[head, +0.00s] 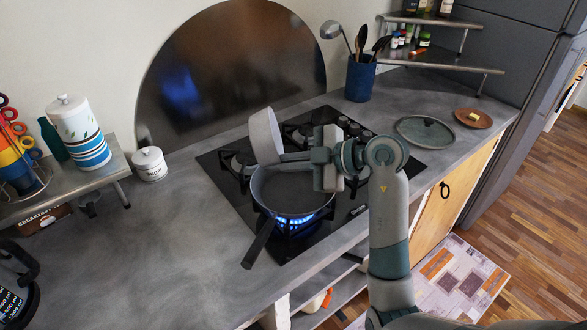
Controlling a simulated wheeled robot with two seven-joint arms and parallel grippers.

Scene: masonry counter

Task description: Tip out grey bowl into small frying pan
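The grey bowl (263,137) is tipped steeply onto its side above the far left rim of the small frying pan. My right gripper (289,160) comes in from the right and is shut on the lower right edge of the bowl. The small frying pan (283,195) stands on the hob over a lit blue flame, its dark handle pointing to the front left. The visible part of the pan's inside looks dark and bare; my gripper hides its far right part. I cannot see into the bowl clearly. My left gripper is not in view.
The black hob (240,207) fills the middle of the counter. A white lidded pot (149,163) stands left.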

